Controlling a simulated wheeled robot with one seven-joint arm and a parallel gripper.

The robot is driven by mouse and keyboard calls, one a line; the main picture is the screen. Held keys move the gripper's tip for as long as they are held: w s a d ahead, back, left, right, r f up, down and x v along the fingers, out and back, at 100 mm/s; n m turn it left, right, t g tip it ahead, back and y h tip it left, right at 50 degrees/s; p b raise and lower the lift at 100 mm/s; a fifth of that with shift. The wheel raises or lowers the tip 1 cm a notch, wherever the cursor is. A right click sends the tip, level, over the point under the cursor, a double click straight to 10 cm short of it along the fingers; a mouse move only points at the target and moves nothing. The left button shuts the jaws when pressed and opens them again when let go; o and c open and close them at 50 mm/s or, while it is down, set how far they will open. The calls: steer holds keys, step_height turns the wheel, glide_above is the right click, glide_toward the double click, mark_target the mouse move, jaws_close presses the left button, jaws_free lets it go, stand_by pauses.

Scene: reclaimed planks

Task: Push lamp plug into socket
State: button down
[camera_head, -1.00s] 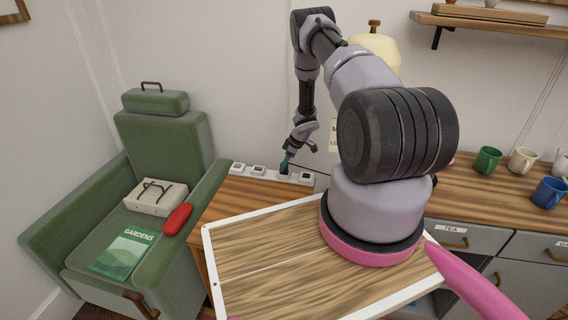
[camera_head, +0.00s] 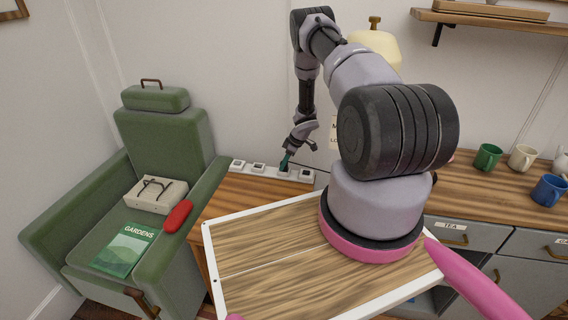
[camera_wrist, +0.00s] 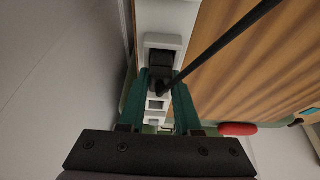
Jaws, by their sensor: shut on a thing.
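My gripper (camera_head: 286,161) reaches down to the white socket strip (camera_head: 272,174) at the back edge of the wooden top. In the wrist view its teal fingers (camera_wrist: 160,95) are shut on the black lamp plug (camera_wrist: 161,70). The plug overlaps a white-framed socket (camera_wrist: 178,42), but I cannot tell how deep it sits or whether it touches. A black cord (camera_wrist: 222,42) runs from it toward the upper right. Other sockets show below it in the wrist view. The cream lamp (camera_head: 372,42) stands behind my arm, partly hidden.
A green armchair (camera_head: 165,135) at left holds a box with glasses (camera_head: 155,195), a red case (camera_head: 177,216) and a book (camera_head: 125,248). Mugs stand on the counter (camera_head: 470,195) at right. A wall shelf (camera_head: 490,22) is above. The wall is close behind the strip.

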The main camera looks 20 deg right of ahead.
steer(key=shift+f, duration=0.25)
steer(key=c, duration=0.5)
jaws_free()
steer(key=shift+r, duration=0.1)
